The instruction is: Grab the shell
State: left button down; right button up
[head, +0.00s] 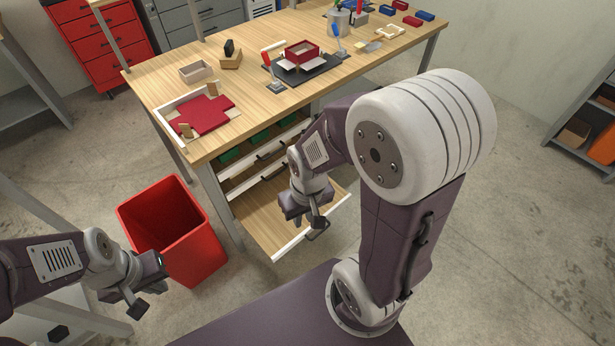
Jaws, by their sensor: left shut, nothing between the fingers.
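A small open beige box (197,71), which looks like a bare box shell, stands on the wooden workbench at its left part. A red box (302,51) with pale flaps around its base sits on a dark plate in the middle of the bench; I cannot tell which of the two is the shell. My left gripper (150,284) is shut and empty, low at the left beside the red bin, far from both boxes. My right gripper (313,222) is at the front of the pulled-out drawer, below the bench top; its jaws are unclear.
The open drawer (268,232) juts out under the workbench (160,88). A red bin (170,225) stands on the floor beside my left gripper. A white tray (226,104) with red sheet pieces lies at the bench's near left corner. Small tools and blocks crowd the far right.

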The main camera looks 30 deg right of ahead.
aim_at(299, 49)
jog(key=z, duration=1.15)
